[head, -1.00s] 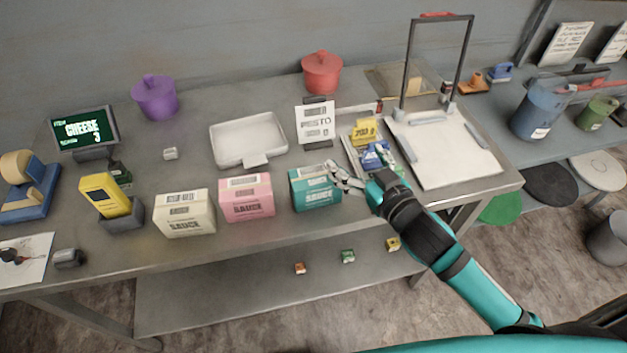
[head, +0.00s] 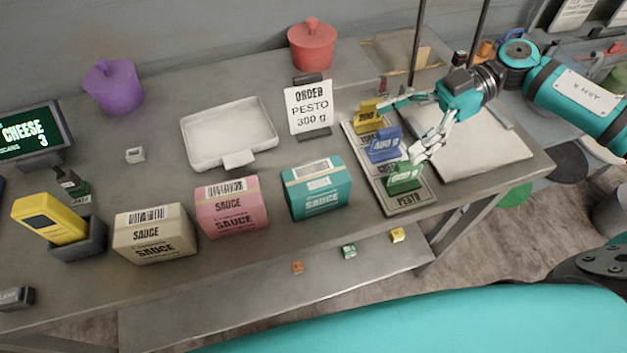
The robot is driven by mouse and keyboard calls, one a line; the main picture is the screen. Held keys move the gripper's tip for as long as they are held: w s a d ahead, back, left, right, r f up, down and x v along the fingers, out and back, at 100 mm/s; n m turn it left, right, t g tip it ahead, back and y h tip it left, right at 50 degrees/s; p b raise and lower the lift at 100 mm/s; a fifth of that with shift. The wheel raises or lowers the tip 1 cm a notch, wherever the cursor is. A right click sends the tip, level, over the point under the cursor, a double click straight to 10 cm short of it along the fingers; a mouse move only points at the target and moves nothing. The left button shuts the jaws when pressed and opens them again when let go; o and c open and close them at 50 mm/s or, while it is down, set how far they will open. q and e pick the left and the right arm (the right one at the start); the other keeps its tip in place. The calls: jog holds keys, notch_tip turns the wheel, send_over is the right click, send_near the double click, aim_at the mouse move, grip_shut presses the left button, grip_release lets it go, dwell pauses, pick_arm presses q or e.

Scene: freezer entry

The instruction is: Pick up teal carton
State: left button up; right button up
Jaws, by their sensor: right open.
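The teal carton (head: 316,188) stands upright on the metal table, with a barcode on its top and a SAUCE label on its front. It is the rightmost of three cartons in a row. My right gripper (head: 398,128) is open and empty, to the right of and behind the teal carton. Its fingers are spread above the tray of weights, one finger near the yellow weight (head: 369,117) and another near the green weight (head: 404,178). I cannot tell whether they touch. My left gripper is not in view.
A pink carton (head: 231,207) and a cream carton (head: 153,234) stand left of the teal one. A blue weight (head: 384,146) is on the weight tray (head: 409,203). A white tray (head: 229,130) and an order sign (head: 309,109) stand behind. A yellow scanner (head: 50,218) is at left.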

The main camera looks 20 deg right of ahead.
jog(key=p, duration=0.3)
send_near(316, 175)
jog(key=x, duration=0.4)
jog(key=shift+a+f, duration=0.15)
jog(key=shift+a, duration=0.25)
jog(key=shift+s+a+f, duration=0.1)
jog(key=shift+a, duration=0.2)
jog(key=p+x, duration=0.1)
jog(key=x, duration=0.2)
jog(key=shift+a+f+p, duration=0.15)
jog(key=shift+a+p, duration=0.15)
jog(key=shift+p, duration=0.05)
jog(key=shift+a+f, duration=0.35)
jog(key=shift+a, duration=0.1)
jog(key=c, duration=1.3)
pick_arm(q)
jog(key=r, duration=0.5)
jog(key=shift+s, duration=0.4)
pick_arm(e)
jog(key=shift+c, duration=0.3)
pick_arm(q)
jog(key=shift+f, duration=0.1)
pick_arm(e)
jog(key=shift+r, duration=0.15)
